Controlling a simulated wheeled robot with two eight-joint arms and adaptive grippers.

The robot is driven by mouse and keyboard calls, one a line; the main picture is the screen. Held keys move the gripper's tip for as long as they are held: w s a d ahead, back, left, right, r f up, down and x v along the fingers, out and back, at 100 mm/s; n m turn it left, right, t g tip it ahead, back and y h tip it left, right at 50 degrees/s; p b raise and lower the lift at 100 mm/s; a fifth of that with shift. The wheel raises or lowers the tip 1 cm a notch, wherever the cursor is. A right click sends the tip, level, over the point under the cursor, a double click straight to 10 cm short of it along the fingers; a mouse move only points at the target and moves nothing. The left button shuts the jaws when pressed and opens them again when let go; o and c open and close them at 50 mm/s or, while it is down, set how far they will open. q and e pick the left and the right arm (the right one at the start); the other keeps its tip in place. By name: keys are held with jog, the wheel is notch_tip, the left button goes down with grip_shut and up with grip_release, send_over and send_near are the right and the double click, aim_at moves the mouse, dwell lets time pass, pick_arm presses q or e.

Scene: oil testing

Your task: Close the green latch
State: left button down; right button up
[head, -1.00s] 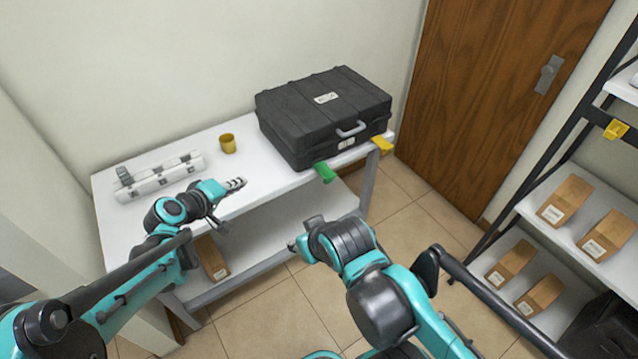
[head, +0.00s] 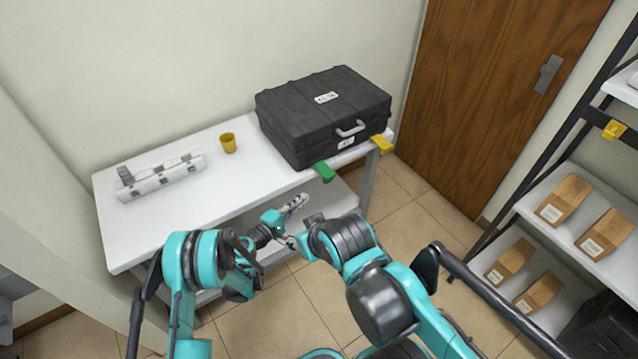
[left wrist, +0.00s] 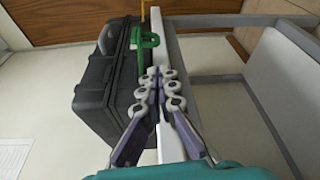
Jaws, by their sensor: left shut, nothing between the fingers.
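The green latch (head: 325,172) sticks out from the lower front of the black case (head: 322,108), over the table's front edge. In the left wrist view the green latch (left wrist: 147,42) stands out from the case as a looped flap, beyond my fingertips. My left gripper (head: 297,202) is shut and empty, in front of the table edge and below the latch, apart from it. Its closed fingers (left wrist: 160,80) point toward the latch in the left wrist view. My right arm ends near the picture's middle; its fingers do not show clearly.
A yellow latch (head: 381,144) sticks out at the case's right. A shelf with brown boxes (head: 563,199) is at right. The table's front left is clear.

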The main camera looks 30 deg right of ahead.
aim_at(324, 172)
pick_arm(q)
jog(key=b+x, duration=0.3)
jog(key=x, duration=0.7)
dwell(0.3)
